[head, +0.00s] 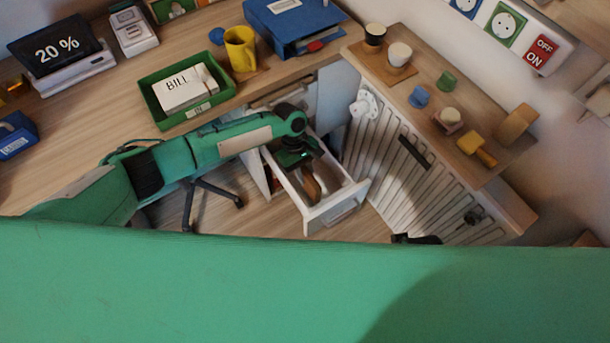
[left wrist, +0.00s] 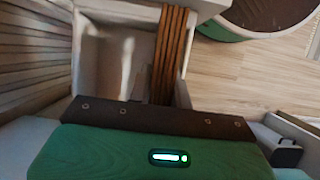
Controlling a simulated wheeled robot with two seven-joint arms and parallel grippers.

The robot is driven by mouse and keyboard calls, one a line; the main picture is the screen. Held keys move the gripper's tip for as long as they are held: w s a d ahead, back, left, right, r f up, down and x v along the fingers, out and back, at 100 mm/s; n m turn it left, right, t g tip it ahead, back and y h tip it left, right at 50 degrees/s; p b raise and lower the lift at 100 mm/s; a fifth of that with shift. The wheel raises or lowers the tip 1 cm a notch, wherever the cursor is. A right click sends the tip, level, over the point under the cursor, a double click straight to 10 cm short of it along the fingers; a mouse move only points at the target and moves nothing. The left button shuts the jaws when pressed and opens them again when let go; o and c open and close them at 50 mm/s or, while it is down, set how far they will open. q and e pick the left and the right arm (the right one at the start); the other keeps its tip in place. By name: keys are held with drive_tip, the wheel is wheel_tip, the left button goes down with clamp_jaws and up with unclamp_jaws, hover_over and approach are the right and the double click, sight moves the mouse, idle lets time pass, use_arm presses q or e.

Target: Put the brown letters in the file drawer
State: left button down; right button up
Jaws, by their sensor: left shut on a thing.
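The file drawer (head: 345,205) is white and stands pulled open below the desk corner. My left gripper (head: 308,178) reaches down into the drawer's opening. It is shut on the brown letters (head: 312,188), which stand on edge inside the drawer walls. In the left wrist view the brown letters (left wrist: 169,55) show as upright brown strips along the right side of the pale drawer interior (left wrist: 115,60). The gripper body hides their near ends, and I cannot tell whether they touch the drawer floor. My right gripper is not in view.
A green tray (head: 190,115) with a white BILL box, a yellow mug (head: 240,48) and a blue binder (head: 295,25) stand on the desk. A wooden shelf (head: 440,90) with small items is at the right, above a ribbed white panel (head: 385,165). Chair legs (head: 205,195) are left of the drawer.

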use_arm(q)
drive_tip(key=shift+f, duration=0.55)
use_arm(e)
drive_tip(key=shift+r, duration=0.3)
use_arm(q)
drive_tip(key=shift+f, duration=0.1)
drive_tip(key=shift+f, duration=0.5)
drive_tip(key=c, duration=1.3)
unclamp_jaws()
